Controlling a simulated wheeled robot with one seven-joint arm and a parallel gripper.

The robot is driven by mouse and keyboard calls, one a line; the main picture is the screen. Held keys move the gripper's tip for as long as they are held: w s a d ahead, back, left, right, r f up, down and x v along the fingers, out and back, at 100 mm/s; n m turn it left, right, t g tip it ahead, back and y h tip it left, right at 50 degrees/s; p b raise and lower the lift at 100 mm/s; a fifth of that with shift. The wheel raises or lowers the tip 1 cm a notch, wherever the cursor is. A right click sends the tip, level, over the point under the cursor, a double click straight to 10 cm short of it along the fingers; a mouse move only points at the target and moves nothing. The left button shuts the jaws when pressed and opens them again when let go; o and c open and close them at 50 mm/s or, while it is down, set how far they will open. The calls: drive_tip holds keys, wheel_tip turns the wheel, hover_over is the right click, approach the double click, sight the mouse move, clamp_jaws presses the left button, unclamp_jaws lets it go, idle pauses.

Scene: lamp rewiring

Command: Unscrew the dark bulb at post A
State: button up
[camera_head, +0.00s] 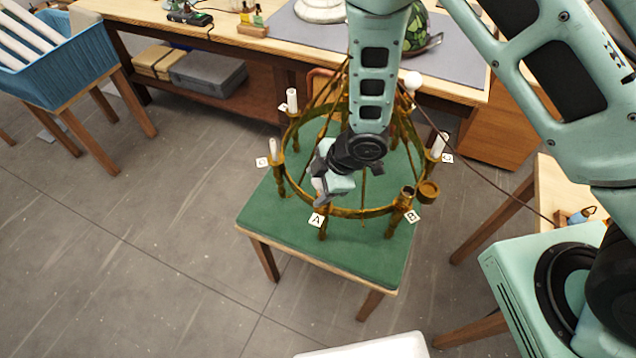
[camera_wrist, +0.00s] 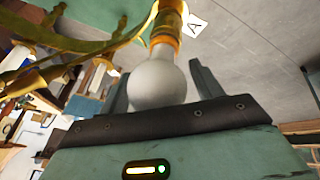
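The brass ring chandelier (camera_head: 365,213) stands on the green-topped table (camera_head: 280,228). The label A (camera_head: 317,220) hangs at its front, and it also shows in the wrist view (camera_wrist: 194,27). In the wrist view a round pale-grey bulb (camera_wrist: 158,84) sits in a brass socket (camera_wrist: 166,30) beside that label. My gripper (camera_wrist: 160,88) has one finger on each side of the bulb, very near its glass. Whether the fingers touch it cannot be told. In the head view my gripper (camera_head: 328,186) is over the ring at A and hides the bulb.
Label B (camera_head: 412,216) marks an empty-looking cup to the right of A. A workbench (camera_head: 470,82) stands behind, and a blue bin (camera_head: 60,70) stands at the left. The floor at front left is clear.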

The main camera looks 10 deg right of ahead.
drive_tip(key=c, duration=0.7)
drive_tip(key=shift+o, duration=0.2)
drive_tip(key=shift+s+d+r+n+g+p, duration=0.1)
drive_tip(key=shift+r+n+g+p, duration=0.1)
drive_tip(key=shift+n+p, duration=0.35)
drive_tip(key=shift+r+n+g+p, duration=0.1)
drive_tip(key=shift+n+g+p, duration=0.1)
drive_tip(key=shift+n+p, duration=0.3)
drive_tip(key=n+p, duration=0.1)
drive_tip(key=p, duration=0.1)
drive_tip(key=n+g+p, duration=0.1)
drive_tip(key=n, duration=0.1)
drive_tip(key=shift+s+n+g+y+p, duration=0.2)
drive_tip(key=shift+n+g+y+p, duration=0.1)
drive_tip(key=shift+p, duration=0.1)
drive_tip(key=shift+s+n+p, duration=0.1)
drive_tip(key=shift+n+p, duration=0.35)
drive_tip(key=shift+p, duration=0.2)
drive_tip(key=shift+f+n+g+p, duration=0.2)
drive_tip(key=shift+n+g+p, duration=0.15)
drive_tip(key=shift+n+g, duration=0.25)
drive_tip(key=shift+s+f, duration=0.1)
drive_tip(key=shift+f, duration=0.05)
drive_tip(key=shift+n, duration=0.3)
